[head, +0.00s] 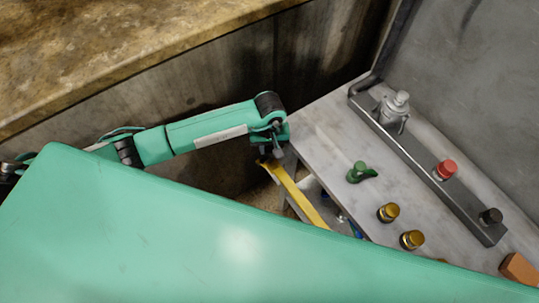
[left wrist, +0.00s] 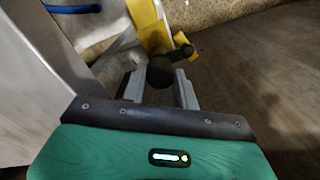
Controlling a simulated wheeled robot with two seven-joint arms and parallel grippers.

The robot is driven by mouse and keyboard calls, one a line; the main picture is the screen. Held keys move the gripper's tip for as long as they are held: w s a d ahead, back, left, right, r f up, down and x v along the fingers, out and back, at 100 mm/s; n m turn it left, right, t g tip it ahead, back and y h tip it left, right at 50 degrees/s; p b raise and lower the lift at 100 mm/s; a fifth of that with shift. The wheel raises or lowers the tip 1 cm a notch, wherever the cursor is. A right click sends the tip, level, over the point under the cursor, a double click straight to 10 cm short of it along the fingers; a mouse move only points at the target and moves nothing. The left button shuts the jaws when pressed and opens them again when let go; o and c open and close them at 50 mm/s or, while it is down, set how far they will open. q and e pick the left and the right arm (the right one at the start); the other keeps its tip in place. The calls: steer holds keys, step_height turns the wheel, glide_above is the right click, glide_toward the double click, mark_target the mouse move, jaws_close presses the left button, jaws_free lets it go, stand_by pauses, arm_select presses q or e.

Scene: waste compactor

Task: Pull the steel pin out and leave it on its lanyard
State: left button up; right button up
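My left gripper (head: 270,148) is at the upper end of a yellow bar (head: 303,199), beside the grey worktop. In the left wrist view its two grey fingers (left wrist: 160,88) stand apart, with a dark round-ended knob (left wrist: 160,71) at their tips. A short dark stem runs from the knob toward the yellow bar (left wrist: 151,28). A small gap seems to show beside the knob, so I see no firm grip. I cannot tell whether this knob belongs to the steel pin; no steel pin or lanyard shows clearly. My right gripper is not in view.
The grey worktop (head: 318,128) carries a green knob (head: 360,172), brass-coloured knobs (head: 389,212) and a metal rail (head: 415,151). A brown stone-like ledge (head: 110,45) lies behind my left arm.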

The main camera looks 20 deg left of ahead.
arm_select(q)
steer(key=c, duration=0.5)
steer(key=shift+r, duration=0.4)
steer(key=shift+r, duration=0.1)
steer(key=shift+r+p, duration=1.75)
steer(key=shift+r, duration=2.15)
step_height(320, 180, up, 7)
steer(key=p, duration=0.2)
steer(key=shift+r+p, duration=0.15)
steer(key=shift+p, duration=0.15)
steer(key=shift+d, duration=0.1)
